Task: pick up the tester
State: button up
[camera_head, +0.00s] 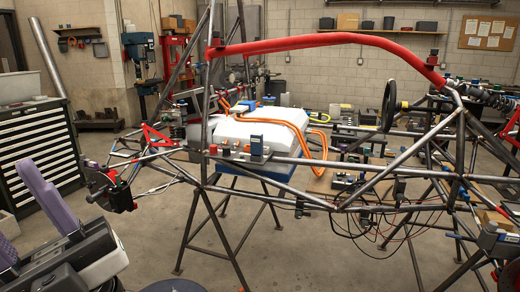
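No object is clearly marked as the tester. A small grey device with a dark face (257,146) stands upright near the middle of the chassis, by the side tube in front of the white battery-like case; it may be the tester. A grey box-like device (497,243) at the lower right edge is too small to identify. My gripper (22,212) is at the lower left, with two purple fingers spread apart and nothing visible between them. It is far to the left of both devices and in front of the chassis.
The tube chassis (232,195) with a red top bar (320,40) rests on trestle legs. Orange cables (300,135) loop over the white case (262,128). Loose wires hang at the right. A drawer cabinet (40,150) stands at left. Floor between gripper and chassis is clear.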

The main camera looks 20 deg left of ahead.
aim_at(256, 139)
jog(key=i+l, duration=0.15)
jog(key=i+l+u, duration=0.2)
jog(key=i+l, duration=0.6)
jog(key=i+u, duration=0.35)
jog(key=i+l+u, duration=0.1)
jog(key=i+u, duration=0.25)
jog(key=i+l+u, duration=0.15)
jog(key=u, duration=0.2)
jog(key=i, duration=0.05)
